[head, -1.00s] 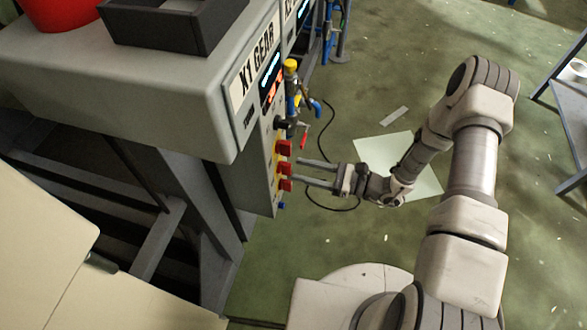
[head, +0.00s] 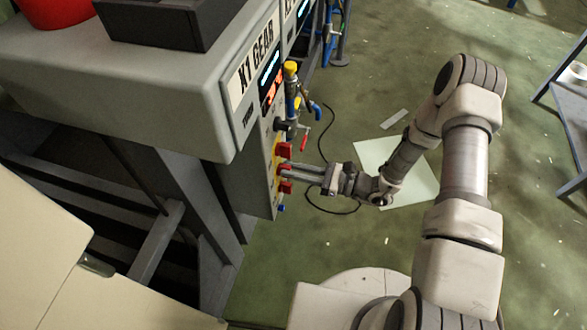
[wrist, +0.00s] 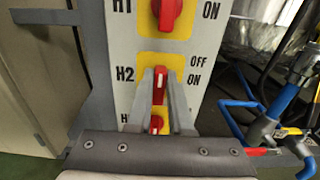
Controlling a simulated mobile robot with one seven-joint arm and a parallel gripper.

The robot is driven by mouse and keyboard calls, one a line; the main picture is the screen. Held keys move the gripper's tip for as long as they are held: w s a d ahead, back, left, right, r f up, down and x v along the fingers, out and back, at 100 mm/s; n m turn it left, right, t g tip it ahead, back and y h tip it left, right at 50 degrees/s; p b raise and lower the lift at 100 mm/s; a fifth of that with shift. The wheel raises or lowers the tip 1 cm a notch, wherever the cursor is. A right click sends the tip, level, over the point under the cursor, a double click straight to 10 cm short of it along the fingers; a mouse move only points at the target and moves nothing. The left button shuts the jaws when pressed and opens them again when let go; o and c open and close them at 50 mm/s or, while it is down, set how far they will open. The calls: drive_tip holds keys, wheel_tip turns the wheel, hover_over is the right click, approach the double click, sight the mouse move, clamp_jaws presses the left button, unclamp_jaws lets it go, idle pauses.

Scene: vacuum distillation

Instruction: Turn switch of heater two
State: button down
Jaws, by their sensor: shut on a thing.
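The heater two switch, marked H2 (wrist: 160,88), is a red knob on a yellow plate, with OFF and ON labels to its right in the wrist view. My gripper (wrist: 159,76) is shut on this knob, one finger on each side. The knob looks roughly upright, and the fingers hide its edges. In the head view, my gripper (head: 284,171) reaches from the right to the middle of the red switches on the panel's side, and its fingers largely cover the H2 knob.
The H1 switch (wrist: 167,12) sits above H2, and another red switch (wrist: 156,124) sits just below, partly between my fingers. Blue pipes and a valve (wrist: 268,128) stand to the right. In the head view, a red-handled valve (head: 303,140) is close above my gripper. Open floor lies right.

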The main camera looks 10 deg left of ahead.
drive_tip(key=shift+m, duration=0.4)
drive_tip(key=shift+w+d+f+m+p, duration=0.15)
drive_tip(key=shift+m+p, duration=0.45)
drive_tip(key=shift+m, duration=2.25)
drive_tip(key=shift+w+a+f+m+p, duration=0.1)
drive_tip(key=shift+w+f+m+p, duration=0.4)
drive_tip(key=shift+m, duration=2.4)
drive_tip(key=shift+s+d+m+p, duration=0.1)
drive_tip(key=shift+m+p, duration=0.65)
drive_tip(key=shift+m, duration=2.1)
drive_tip(key=c, duration=0.8)
unclamp_jaws()
drive_tip(key=d, duration=0.5)
drive_tip(key=s+d+p, duration=0.1)
drive_tip(key=d, duration=0.5)
drive_tip(key=d+p, duration=0.1)
drive_tip(key=d, duration=0.5)
drive_tip(key=shift+s+d, duration=0.1)
drive_tip(key=shift+s, duration=0.05)
